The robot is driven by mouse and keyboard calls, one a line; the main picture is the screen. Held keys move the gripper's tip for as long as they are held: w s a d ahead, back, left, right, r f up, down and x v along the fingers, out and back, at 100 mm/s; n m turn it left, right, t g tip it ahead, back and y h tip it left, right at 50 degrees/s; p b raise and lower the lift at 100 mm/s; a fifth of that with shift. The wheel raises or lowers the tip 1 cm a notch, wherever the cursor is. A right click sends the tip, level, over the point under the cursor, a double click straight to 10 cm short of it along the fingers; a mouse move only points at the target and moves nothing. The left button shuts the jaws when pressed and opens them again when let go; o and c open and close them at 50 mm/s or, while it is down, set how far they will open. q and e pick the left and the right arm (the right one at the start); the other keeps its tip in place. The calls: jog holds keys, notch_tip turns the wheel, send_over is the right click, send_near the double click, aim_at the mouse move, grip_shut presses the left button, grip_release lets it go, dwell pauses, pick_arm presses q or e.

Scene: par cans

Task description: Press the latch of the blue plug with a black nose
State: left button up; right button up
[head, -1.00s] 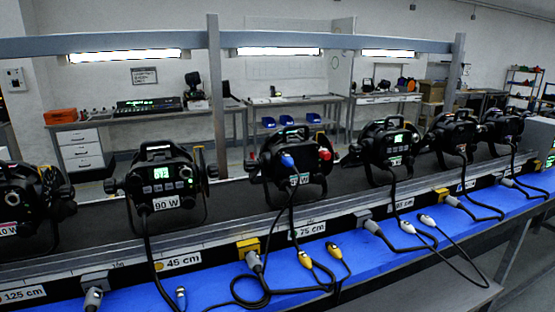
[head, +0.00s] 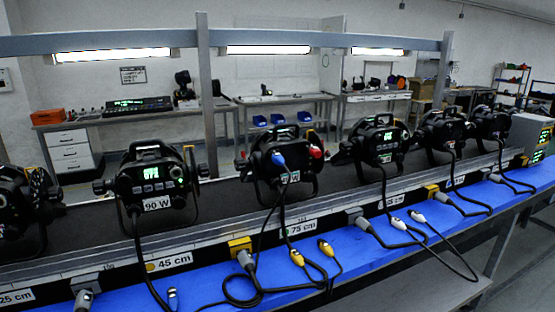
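A blue plug (head: 278,158) is seated in the back of the par can (head: 270,176) at the middle of the row. A cable runs down from it. Its nose and latch are too small to make out. Another plug with a blue part (head: 173,297) lies on the blue bench top at the lower left; its nose colour is not clear. Neither of my grippers shows in the head view.
Several par cans stand along a dark rail, one marked 90 W (head: 155,186). A red part (head: 316,151) sits on the middle can. Yellow-bodied plugs (head: 297,257), pale plugs (head: 398,223) and loose cables lie on the blue bench top (head: 370,255).

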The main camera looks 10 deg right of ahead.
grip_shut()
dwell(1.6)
